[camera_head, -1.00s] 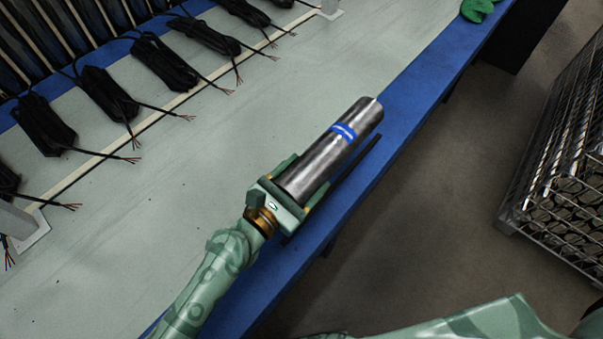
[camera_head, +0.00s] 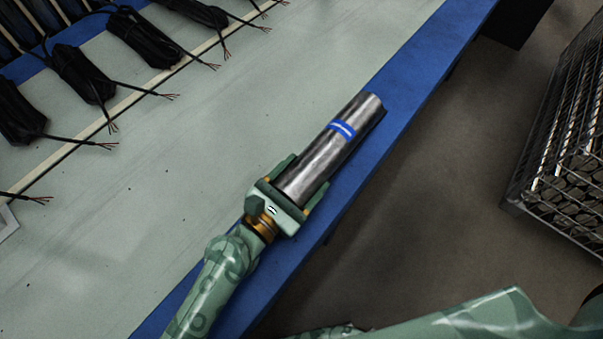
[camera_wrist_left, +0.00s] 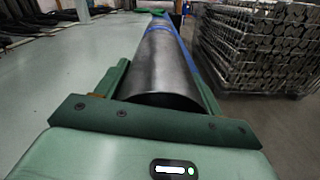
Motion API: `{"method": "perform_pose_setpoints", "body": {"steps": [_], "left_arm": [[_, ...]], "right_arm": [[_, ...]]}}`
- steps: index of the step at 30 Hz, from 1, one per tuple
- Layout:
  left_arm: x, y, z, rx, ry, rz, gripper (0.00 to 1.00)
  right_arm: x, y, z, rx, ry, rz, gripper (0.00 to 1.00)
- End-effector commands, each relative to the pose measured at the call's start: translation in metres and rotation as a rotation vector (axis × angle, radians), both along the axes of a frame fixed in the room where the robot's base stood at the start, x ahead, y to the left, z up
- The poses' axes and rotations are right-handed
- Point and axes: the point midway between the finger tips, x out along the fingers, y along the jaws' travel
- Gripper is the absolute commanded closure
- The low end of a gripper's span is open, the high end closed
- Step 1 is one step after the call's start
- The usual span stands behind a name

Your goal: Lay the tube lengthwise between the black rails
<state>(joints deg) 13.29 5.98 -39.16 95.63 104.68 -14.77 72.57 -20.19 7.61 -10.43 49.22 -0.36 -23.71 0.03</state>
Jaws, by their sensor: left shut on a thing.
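The tube (camera_head: 318,163) is a grey metal cylinder with a blue and white band near its far end. It lies lengthwise along the blue edge strip of the table, pointing away from me. My left gripper (camera_head: 292,184) is shut on its near end, with one finger on each side. The left wrist view shows the tube (camera_wrist_left: 160,65) between the green fingers. A dark edge, probably a black rail (camera_head: 373,126), shows along the tube's right side. The other rail is hidden, and I cannot tell whether the tube touches the surface. My right gripper is out of view.
Bundles of black cable (camera_head: 140,38) with bare wire ends lie along the table's far left side. The pale tabletop (camera_head: 200,170) left of the tube is clear. A wire basket of metal cylinders (camera_head: 570,165) stands at the right, beyond the floor gap.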

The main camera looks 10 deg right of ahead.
Motion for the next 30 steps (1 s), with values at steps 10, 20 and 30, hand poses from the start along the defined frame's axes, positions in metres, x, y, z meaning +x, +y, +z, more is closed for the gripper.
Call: {"method": "perform_pose_setpoints", "body": {"steps": [10, 20, 30], "left_arm": [[0.0003, -0.0002, 0.002, -0.002, -0.002, 0.0, 0.78], [-0.0004, 0.0004, -0.0013, 0.002, 0.003, 0.001, 0.07], [-0.0034, 0.0042, -0.0016, 0.002, 0.004, 0.001, 0.07]], "right_arm": [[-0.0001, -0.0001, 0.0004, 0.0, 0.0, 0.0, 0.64], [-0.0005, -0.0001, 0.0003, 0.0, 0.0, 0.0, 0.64], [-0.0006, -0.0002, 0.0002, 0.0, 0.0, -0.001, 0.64]]}}
